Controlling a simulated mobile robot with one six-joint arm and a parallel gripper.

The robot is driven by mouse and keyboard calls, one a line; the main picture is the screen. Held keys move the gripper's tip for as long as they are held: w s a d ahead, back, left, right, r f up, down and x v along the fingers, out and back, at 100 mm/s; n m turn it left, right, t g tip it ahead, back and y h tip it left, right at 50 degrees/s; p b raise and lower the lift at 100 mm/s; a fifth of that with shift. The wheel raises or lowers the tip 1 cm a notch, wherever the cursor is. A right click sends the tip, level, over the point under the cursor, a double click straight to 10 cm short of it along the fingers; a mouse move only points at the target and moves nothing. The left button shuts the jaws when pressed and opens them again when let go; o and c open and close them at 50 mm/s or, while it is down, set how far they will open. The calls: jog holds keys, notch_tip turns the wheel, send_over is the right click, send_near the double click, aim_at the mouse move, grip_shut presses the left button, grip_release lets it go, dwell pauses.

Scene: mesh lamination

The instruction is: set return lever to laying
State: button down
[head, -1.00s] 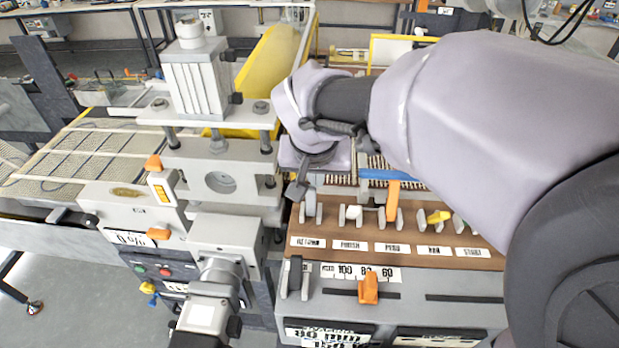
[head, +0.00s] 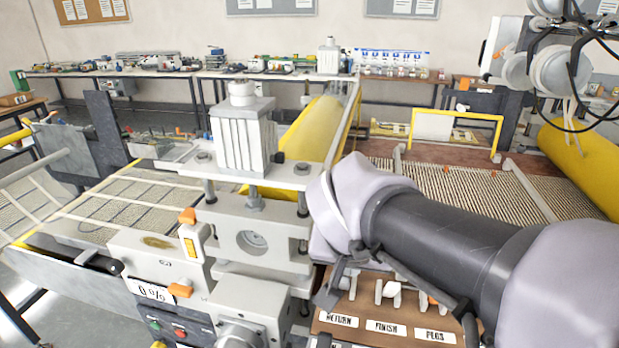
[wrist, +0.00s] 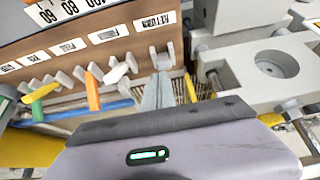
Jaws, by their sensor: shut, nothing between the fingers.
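The brown lever panel shows in the head view (head: 360,312) and wrist view (wrist: 130,42). Its RETURN label (head: 338,320) is at the panel's left end in the head view. In the wrist view the RETURN label (wrist: 153,20) is upside down at upper right, with a pale bracket (wrist: 161,58) below it. The return lever's handle and setting cannot be made out; my gripper covers that area. My gripper (wrist: 157,92) is shut and empty, its tips close to that bracket; contact cannot be told. In the head view my gripper (head: 327,297) is partly hidden by my wrist.
Neighbouring levers are close: a white one (wrist: 119,70), an orange one (wrist: 92,92) and a yellow one (wrist: 41,92). A blue bar (wrist: 105,107) runs behind them. The grey press block (head: 255,235) stands immediately left of the panel in the head view.

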jog(key=shift+s+f, duration=0.3)
jog(key=shift+f, duration=0.15)
jog(key=p+v, duration=0.7)
jog(key=v, duration=1.1)
jog(key=shift+w+r, duration=0.25)
jog(key=shift+w, duration=0.15)
